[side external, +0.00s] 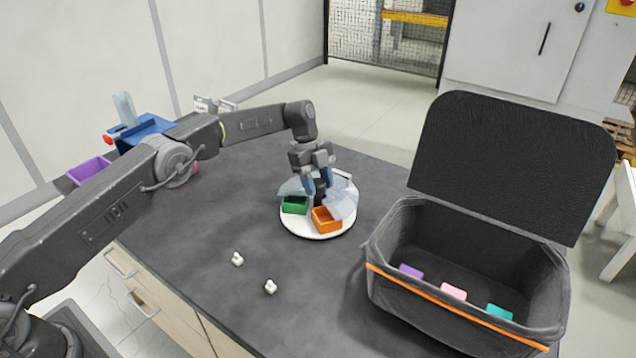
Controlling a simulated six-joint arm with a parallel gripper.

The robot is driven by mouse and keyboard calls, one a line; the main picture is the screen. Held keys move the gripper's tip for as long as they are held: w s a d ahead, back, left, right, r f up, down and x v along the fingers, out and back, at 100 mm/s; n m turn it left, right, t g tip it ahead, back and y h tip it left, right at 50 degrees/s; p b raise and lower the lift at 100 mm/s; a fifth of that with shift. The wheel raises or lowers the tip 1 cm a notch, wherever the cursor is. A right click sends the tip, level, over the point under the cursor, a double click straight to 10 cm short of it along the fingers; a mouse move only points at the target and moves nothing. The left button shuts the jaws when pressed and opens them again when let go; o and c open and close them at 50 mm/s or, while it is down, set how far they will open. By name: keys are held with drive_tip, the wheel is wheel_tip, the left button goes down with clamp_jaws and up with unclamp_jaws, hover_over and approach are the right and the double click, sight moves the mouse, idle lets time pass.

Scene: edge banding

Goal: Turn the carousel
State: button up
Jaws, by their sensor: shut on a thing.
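The carousel (318,233) is a round white turntable on the dark table. It bears a green bin (294,205) at the left and an orange bin (326,219) at the front. Translucent pale-blue panels (344,203) stand or lean over it; their exact shape is hard to tell. My gripper (319,186) points down over the carousel's middle, its blue fingers shut around a dark central post or knob (320,198). The fingers partly hide the post. The back of the carousel is mostly hidden behind my gripper and the panels.
Two small white pieces (237,259) (270,287) lie on the table (200,260) in front. An open black case (465,285) with purple, pink and teal blocks stands at the right. A purple bin (88,171) and a blue fixture (145,131) are at the far left.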

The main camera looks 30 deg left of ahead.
drive_tip(key=shift+s+m+g, duration=0.1)
drive_tip(key=shift+m+g, duration=0.2)
drive_tip(key=shift+m, duration=0.4)
idle(0.5)
drive_tip(key=o, duration=1.3)
drive_tip(key=shift+c, duration=0.2)
drive_tip(key=shift+n, duration=0.4)
